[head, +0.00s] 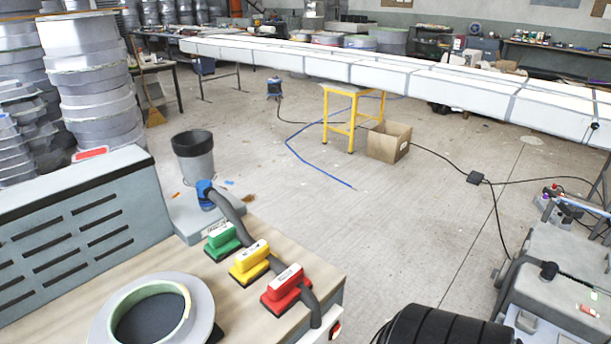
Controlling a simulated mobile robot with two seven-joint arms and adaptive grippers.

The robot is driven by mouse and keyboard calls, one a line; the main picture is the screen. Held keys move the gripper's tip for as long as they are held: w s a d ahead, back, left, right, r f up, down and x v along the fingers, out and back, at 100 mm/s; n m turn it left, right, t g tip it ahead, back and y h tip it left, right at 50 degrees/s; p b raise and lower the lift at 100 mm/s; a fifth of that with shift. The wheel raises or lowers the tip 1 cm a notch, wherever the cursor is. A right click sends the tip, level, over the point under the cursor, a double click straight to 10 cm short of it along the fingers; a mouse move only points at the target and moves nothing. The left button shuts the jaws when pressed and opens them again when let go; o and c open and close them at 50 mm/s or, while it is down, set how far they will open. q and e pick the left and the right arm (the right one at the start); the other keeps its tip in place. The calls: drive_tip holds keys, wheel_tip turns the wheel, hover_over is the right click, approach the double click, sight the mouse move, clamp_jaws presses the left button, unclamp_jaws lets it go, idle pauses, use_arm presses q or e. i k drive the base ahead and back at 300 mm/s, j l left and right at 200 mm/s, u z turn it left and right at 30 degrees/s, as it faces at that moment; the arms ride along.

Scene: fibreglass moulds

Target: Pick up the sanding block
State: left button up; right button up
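Three block-shaped hand tools stand in a slanting row on the light wooden bench top (185,262) in the head view. They are a green block (223,242), a yellow block (250,263) and a red block (287,290), with pale labels on top. They look like sanding blocks; I cannot tell which one the task means. The red block is nearest the bench's right edge, and a dark grey hose shows beside it. Neither of my grippers is in view.
A grey ring-shaped mould (197,303) lies at the bench front. A slotted grey panel (83,240) borders the bench on the left. A dark hose with a blue end (206,194) rises behind the blocks. A dark ribbed object (440,328) is at the bottom edge.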

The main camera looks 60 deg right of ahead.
sight(281, 293)
drive_tip(key=i+z, duration=0.1)
drive_tip(key=z, duration=0.75)
drive_tip(key=i+z, duration=0.15)
drive_tip(key=z, duration=0.3)
drive_tip(key=i+z, duration=0.1)
drive_tip(key=z, duration=0.35)
drive_tip(key=k+l, duration=0.15)
drive_tip(key=l, duration=0.15)
drive_tip(key=k+l, duration=0.15)
drive_tip(key=l+z, duration=0.05)
drive_tip(key=l, duration=0.05)
